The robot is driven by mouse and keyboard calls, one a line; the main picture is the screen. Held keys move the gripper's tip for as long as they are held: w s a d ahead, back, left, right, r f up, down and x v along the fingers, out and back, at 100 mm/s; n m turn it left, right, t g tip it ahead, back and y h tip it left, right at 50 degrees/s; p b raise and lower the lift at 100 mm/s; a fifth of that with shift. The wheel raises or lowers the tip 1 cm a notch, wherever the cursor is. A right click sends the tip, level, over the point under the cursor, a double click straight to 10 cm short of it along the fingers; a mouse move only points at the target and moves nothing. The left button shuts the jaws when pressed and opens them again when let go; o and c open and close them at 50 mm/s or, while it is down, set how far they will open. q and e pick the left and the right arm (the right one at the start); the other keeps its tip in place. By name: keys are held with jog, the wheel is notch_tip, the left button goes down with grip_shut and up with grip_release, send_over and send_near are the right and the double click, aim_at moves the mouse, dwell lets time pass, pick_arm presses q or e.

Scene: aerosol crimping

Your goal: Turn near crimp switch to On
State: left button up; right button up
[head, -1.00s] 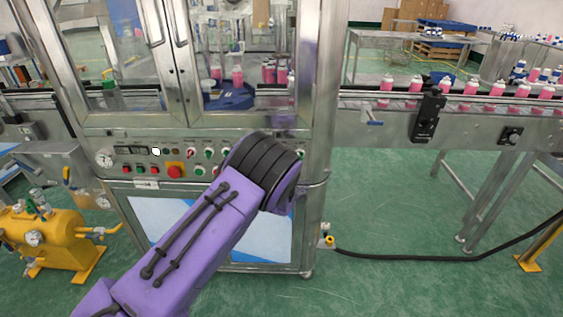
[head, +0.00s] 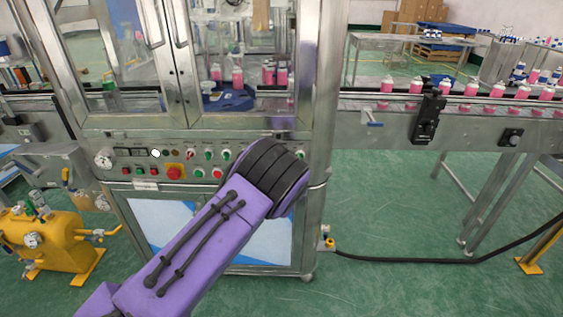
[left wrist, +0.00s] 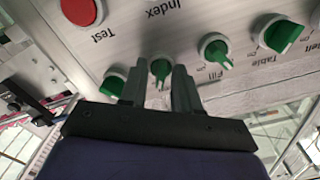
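My left arm crosses the head view, and its purple and black wrist covers the right part of the control panel (head: 140,172). My left gripper (left wrist: 159,72) shows in the left wrist view with its two dark fingers apart. A green switch (left wrist: 161,68) with a pale round base sits between or just beyond the fingertips; contact cannot be told. Another green switch (left wrist: 114,82) is beside the left finger in that view. I cannot read a crimp label on either one. My right gripper is not in view.
In the left wrist view, green switches marked Fill (left wrist: 214,50) and Table (left wrist: 282,34) lie to the right, and a red button (left wrist: 82,10) lies at upper left. The head view shows a red stop button (head: 174,172) and a conveyor (head: 460,125) with pink bottles.

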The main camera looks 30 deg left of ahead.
pick_arm(q)
jog(key=b+v, duration=0.1)
jog(key=v, duration=0.9)
jog(key=shift+s+d, duration=0.2)
jog(key=shift+s, duration=0.05)
